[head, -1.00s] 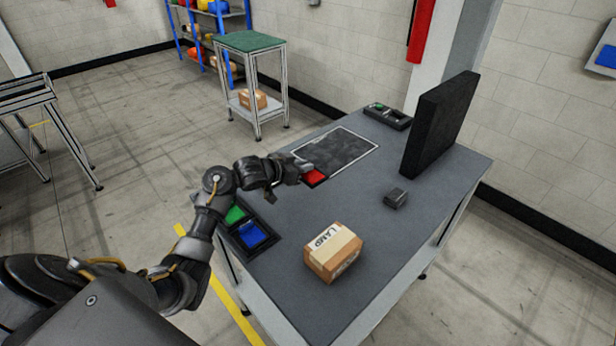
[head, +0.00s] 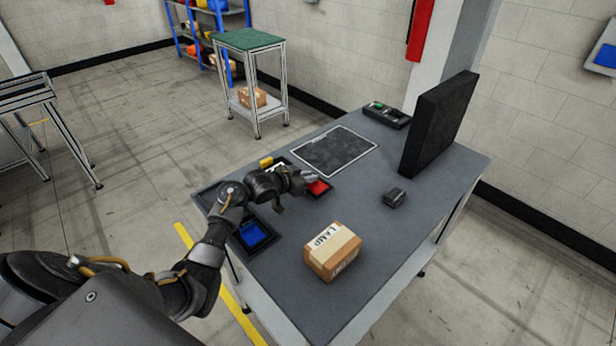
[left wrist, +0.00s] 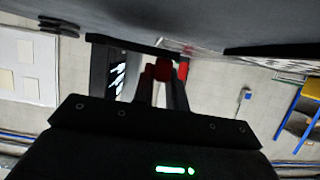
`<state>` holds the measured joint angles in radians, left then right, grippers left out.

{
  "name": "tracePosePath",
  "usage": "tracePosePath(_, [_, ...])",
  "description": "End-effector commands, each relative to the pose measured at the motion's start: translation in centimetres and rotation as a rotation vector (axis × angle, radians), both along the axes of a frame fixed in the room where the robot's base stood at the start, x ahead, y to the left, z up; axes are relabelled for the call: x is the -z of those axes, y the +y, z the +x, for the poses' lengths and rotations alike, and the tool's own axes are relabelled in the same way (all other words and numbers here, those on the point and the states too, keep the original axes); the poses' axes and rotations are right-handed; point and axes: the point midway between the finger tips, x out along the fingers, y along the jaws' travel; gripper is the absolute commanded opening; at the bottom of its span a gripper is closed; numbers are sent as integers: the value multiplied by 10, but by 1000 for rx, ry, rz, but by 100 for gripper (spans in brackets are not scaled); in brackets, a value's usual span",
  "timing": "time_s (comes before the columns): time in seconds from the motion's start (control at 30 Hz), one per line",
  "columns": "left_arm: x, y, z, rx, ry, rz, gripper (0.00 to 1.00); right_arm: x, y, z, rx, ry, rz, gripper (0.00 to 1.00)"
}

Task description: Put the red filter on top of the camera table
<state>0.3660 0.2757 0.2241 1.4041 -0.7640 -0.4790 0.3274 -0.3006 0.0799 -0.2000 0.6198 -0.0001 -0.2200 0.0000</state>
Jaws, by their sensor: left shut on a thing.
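The red filter (head: 318,188) is a small flat red piece at the tip of my left gripper (head: 308,180). My left gripper is shut on it, beside the near corner of a dark, white-edged panel (head: 336,152) on the grey table (head: 290,280). I cannot tell the exact gap between filter and tabletop. In the left wrist view, red (left wrist: 163,70) shows between and beside the fingers (left wrist: 162,88); the fingers partly hide it. Which surface is the camera table is not labelled. My right gripper is not in view.
A blue filter (head: 252,233) sits in a black tray at the table's left edge. A LAMP box (head: 332,252), a small dark block (head: 394,198) and an upright black panel (head: 438,125) stand on the table. A green-topped stand (head: 250,40) is behind. The white-edged panel is bare.

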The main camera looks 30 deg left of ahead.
Motion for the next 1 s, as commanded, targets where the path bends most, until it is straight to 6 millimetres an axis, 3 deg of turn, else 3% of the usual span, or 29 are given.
tracePosePath(0.43, [11,0,0,0,0,0,0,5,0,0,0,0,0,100])
tracePosePath(0.47, [11,0,0,1,1,0,18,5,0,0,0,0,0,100])
tracePosePath(0.6, [11,0,0,1,1,0,36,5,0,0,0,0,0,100])
tracePosePath(0.87, [11,0,0,1,1,0,36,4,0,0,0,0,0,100])
tracePosePath(1.0, [0,0,0,0,-1,0,36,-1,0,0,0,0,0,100])
